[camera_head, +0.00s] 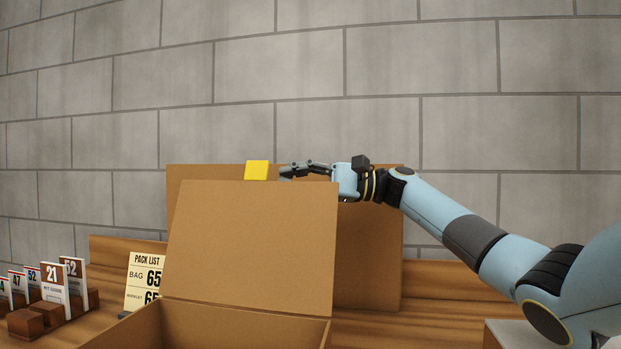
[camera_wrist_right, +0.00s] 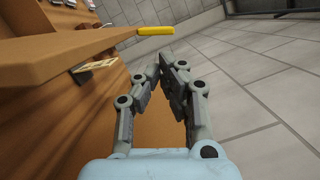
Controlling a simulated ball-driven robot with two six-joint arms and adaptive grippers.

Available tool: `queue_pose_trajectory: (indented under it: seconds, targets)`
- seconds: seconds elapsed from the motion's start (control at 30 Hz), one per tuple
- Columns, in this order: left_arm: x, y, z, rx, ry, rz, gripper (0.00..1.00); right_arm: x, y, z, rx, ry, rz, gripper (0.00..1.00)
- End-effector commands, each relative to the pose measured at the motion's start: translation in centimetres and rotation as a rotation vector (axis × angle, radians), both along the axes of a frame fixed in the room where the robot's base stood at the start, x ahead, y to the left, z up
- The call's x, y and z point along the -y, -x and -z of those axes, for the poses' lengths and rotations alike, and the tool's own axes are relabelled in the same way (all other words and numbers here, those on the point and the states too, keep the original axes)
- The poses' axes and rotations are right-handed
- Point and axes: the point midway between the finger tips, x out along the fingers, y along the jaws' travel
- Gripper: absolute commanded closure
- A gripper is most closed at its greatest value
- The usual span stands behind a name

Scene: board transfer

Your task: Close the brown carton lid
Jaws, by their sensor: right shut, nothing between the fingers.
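The brown carton (camera_head: 240,325) is at the bottom middle of the head view, with only its upper part in frame. Its lid (camera_head: 250,245) stands open, nearly upright, hinged at the carton's rim. A yellow tab (camera_head: 257,170) sticks up from the middle of the lid's top edge. In the right wrist view the lid (camera_wrist_right: 60,48) shows at the upper left with the yellow tab (camera_wrist_right: 155,30) at its end. My right gripper (camera_head: 285,173) is shut and empty, just right of the tab near the lid's top edge; its fingertips (camera_wrist_right: 165,62) are apart from the tab. My left gripper is out of view.
A larger brown panel (camera_head: 370,250) stands behind the lid. A pack list card (camera_head: 145,280) and numbered cards in wooden holders (camera_head: 52,290) stand at the left on the wooden table (camera_head: 450,290). A grey block wall (camera_head: 300,70) is behind.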

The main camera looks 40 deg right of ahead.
Motion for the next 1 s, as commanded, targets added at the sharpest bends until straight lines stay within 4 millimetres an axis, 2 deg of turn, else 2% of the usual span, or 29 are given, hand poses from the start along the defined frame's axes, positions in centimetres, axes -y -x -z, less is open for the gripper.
queue_pose_trajectory:
  seconds: [0.1,0.3,0.73,1.0]
  targets:
    - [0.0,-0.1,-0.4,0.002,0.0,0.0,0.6,-1.5,-1.1,-0.3,0.001,-0.003,-0.001,1.0]
    - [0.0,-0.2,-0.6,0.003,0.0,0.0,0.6,-2.8,-2.0,-0.3,-0.001,-0.001,0.0,1.0]
    - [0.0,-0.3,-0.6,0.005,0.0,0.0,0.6,-2.9,-2.0,-0.3,0.001,0.004,0.0,1.0]
    - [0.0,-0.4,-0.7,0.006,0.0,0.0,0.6,-3.4,-1.6,-1.0,0.04,0.045,0.0,1.0]
